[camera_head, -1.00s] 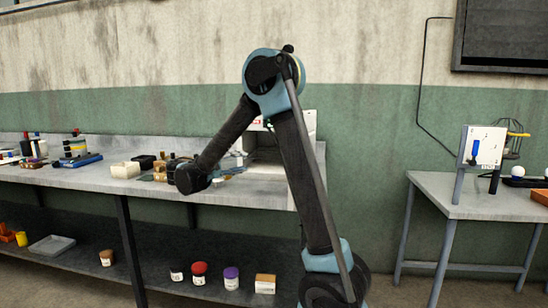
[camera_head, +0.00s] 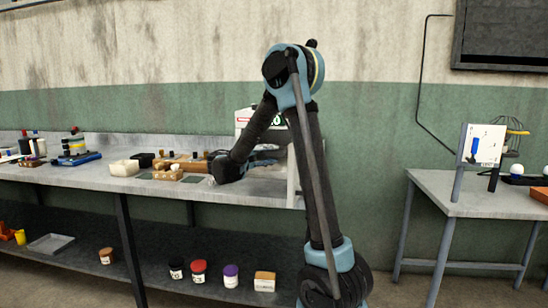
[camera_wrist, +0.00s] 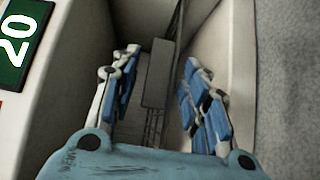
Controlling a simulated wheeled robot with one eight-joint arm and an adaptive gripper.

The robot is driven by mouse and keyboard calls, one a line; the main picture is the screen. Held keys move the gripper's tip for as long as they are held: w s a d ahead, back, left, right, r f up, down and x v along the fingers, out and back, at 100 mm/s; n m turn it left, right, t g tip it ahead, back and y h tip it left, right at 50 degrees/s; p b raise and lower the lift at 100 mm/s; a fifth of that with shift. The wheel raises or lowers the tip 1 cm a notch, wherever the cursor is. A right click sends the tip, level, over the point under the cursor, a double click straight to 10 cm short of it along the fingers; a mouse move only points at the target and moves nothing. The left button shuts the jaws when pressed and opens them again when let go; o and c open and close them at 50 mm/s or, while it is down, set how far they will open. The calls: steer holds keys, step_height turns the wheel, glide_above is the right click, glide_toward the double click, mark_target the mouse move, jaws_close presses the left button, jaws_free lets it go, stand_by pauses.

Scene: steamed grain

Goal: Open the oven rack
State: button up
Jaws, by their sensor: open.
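The oven is a white box (camera_head: 244,114) on the long bench, partly hidden behind my arm in the head view. Its green display (camera_wrist: 15,35) reads 20 in the wrist view. Inside the oven, the wrist view shows the rack as thin dark wire bars (camera_wrist: 154,128) with a flat grey plate (camera_wrist: 158,73) at its middle. My gripper (camera_wrist: 160,63) is open, with its blue and white fingers inside the oven's opening, one on each side of the grey plate. I cannot tell whether either finger touches it. In the head view my gripper is mostly hidden by my arm.
Brown blocks (camera_head: 168,173) and a cream tray (camera_head: 124,168) stand on the bench left of the oven. Jars (camera_head: 199,272) stand on the lower shelf. A second table (camera_head: 470,199) is at right, across a free gap. The oven walls (camera_wrist: 228,60) stand close around my fingers.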

steer(key=shift+x, duration=1.2)
steer(key=shift+c, duration=0.3)
jaws_close()
steer(key=shift+d, duration=0.1)
